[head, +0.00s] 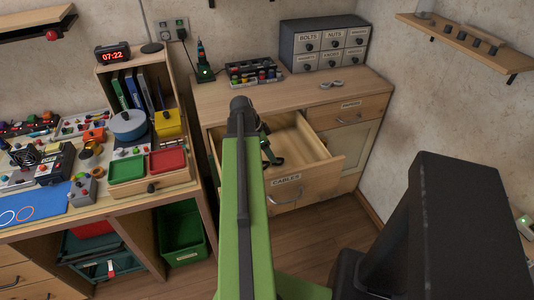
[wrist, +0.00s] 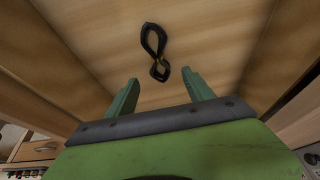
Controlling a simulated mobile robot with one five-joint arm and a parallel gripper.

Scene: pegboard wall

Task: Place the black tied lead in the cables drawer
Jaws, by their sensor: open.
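The black tied lead (wrist: 153,42) lies on the bare wooden floor of the open cables drawer (head: 287,181), looped in a figure of eight with a yellowish tie. In the wrist view it is just ahead of my gripper (wrist: 160,77), whose two green fingers stand apart with nothing held between them. In the head view my gripper (head: 268,149) is over or inside the drawer. My arm hides part of the drawer there, and the lead is hard to make out beside the fingers.
The drawer walls stand on both sides of my gripper. Above the drawer, the cabinet top holds a labelled small-parts box (head: 322,43), a rack of tools (head: 254,72) and rings (head: 331,85). A cluttered workbench with a red tray (head: 168,161) stands at the left.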

